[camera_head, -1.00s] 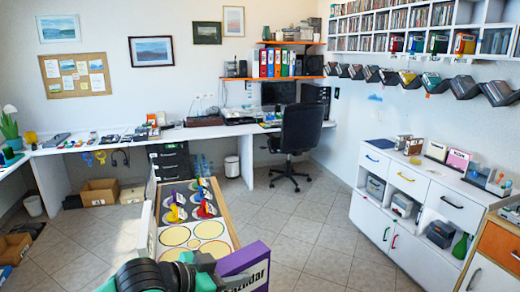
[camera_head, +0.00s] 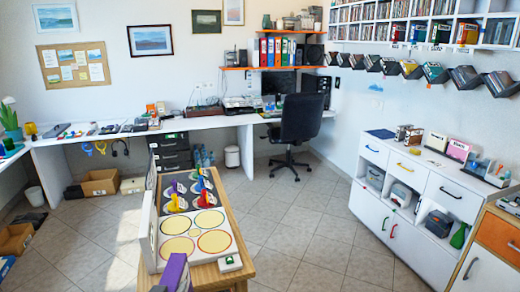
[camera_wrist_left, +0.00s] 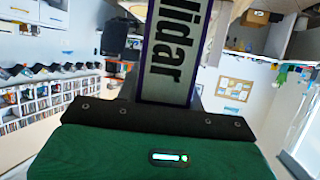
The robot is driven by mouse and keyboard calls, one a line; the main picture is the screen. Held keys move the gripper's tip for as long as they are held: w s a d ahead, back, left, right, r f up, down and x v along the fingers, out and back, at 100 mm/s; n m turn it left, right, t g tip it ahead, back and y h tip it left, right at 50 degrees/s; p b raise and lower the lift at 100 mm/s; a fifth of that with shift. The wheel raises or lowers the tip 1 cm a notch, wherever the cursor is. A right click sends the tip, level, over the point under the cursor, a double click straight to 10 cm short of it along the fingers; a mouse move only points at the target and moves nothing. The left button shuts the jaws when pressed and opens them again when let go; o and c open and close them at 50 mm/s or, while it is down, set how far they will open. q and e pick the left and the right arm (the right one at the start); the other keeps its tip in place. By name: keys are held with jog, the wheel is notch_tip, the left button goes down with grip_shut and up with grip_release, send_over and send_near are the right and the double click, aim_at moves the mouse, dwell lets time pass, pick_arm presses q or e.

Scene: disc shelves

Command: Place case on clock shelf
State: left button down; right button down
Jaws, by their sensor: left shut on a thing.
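My left gripper (camera_wrist_left: 168,95) is shut on the case (camera_wrist_left: 176,45), a slim purple-edged box with a white spine and large dark letters ending in "lidar". In the left wrist view the case stands out from between the jaws, clear of any surface. In the head view only its purple top (camera_head: 175,272) shows at the bottom edge, in front of the low wooden table. I cannot tell which shelf is the clock shelf; no clock face is clear. Wall shelves with many cases (camera_head: 400,24) are at upper right. My right gripper is not in view.
The wooden table (camera_head: 240,245) holds a panel with yellow circles (camera_head: 212,219) and a small white device (camera_head: 230,263). A white cabinet (camera_head: 385,225) stands at right, a black chair (camera_head: 298,130) by the desk. Tiled floor (camera_head: 310,235) between table and cabinet is clear.

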pick_arm(q)
jog(key=s+f, duration=0.3)
jog(key=s, duration=0.6)
jog(key=shift+s+f, duration=0.1)
